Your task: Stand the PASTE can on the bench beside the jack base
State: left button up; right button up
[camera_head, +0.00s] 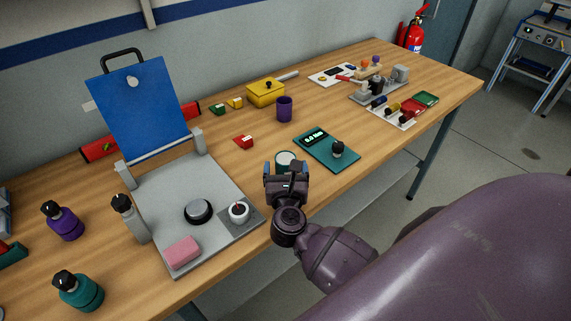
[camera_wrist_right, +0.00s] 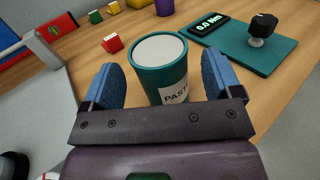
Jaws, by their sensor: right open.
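The PASTE can (camera_wrist_right: 161,64) is teal with a pale top and a white label reading "PAST", its last letter cut off. It stands upright on the wooden bench (camera_head: 350,117), right of a grey base plate (camera_head: 165,195) with a raised blue panel; I take this plate for the jack base, though no label confirms it. In the head view the can's top (camera_head: 286,157) shows just beyond my right gripper (camera_head: 286,170). My right gripper is open, its blue fingers either side of the can in the wrist view, with gaps visible. My left gripper is not in view.
A teal torque meter (camera_head: 327,150) with a black knob lies close right of the can. A small red block (camera_head: 244,142) and a purple cup (camera_head: 284,109) stand behind. A white cup (camera_head: 239,212) and pink block (camera_head: 183,250) sit on the grey plate.

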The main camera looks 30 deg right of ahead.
jog(key=b+v, duration=0.1)
jog(key=v, duration=0.9)
